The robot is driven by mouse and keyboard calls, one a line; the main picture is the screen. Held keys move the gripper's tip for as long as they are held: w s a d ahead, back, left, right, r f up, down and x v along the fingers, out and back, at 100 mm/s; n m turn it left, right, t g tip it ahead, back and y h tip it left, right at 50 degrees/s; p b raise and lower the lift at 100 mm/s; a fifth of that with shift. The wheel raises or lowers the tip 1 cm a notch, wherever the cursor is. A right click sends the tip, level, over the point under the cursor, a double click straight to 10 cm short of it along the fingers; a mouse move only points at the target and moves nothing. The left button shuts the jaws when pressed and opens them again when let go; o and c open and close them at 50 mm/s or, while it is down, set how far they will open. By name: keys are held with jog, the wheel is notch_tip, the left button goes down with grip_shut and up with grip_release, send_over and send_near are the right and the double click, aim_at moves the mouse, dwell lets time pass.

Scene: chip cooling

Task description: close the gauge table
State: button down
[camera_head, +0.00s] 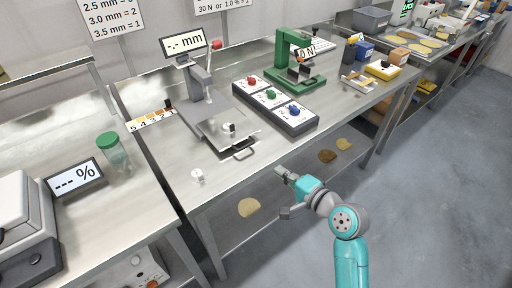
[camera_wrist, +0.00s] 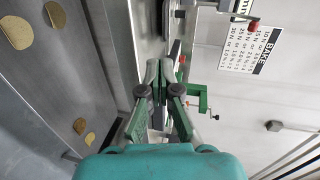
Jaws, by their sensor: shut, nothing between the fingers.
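The thickness gauge (camera_head: 200,85) stands on the steel bench, with a display reading "-.- mm" and a red-knobbed lever (camera_head: 214,45). Its flat metal gauge table (camera_head: 218,122) sticks out toward the bench's front edge. It carries a small metal piece (camera_head: 229,129) and has a loop handle (camera_head: 244,154) at its front. My gripper (camera_head: 281,172) is in front of the bench edge, to the right of and nearer than the handle, apart from it. In the wrist view my gripper (camera_wrist: 166,64) is shut and empty. The gauge is only partly in that view, at the top.
A panel with red, green and blue buttons (camera_head: 274,103) and a green press (camera_head: 300,65) stand right of the gauge. A small white item (camera_head: 197,176) lies at the front left. Chips (camera_head: 249,207) lie on the lower shelf. Open floor (camera_head: 440,190) is at right.

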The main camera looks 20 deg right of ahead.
jog(key=w, duration=0.1)
send_near(234, 129)
jog(key=f, duration=0.1)
jog(key=s+f, duration=0.1)
jog(key=f, duration=0.1)
jog(key=shift+d+f, duration=0.15)
jog(key=shift+d, duration=0.1)
jog(key=r+x, duration=0.1)
jog(key=x, duration=0.7)
jog(key=r+x, duration=0.1)
jog(key=x, duration=0.3)
jog(key=shift+w+a+r, duration=0.15)
jog(key=shift+w+r, duration=0.15)
jog(key=shift+r, duration=0.1)
jog(key=shift+w, duration=0.2)
jog(key=shift+a+r, duration=0.1)
jog(key=shift+r, duration=0.05)
jog(key=shift+w+r, duration=0.1)
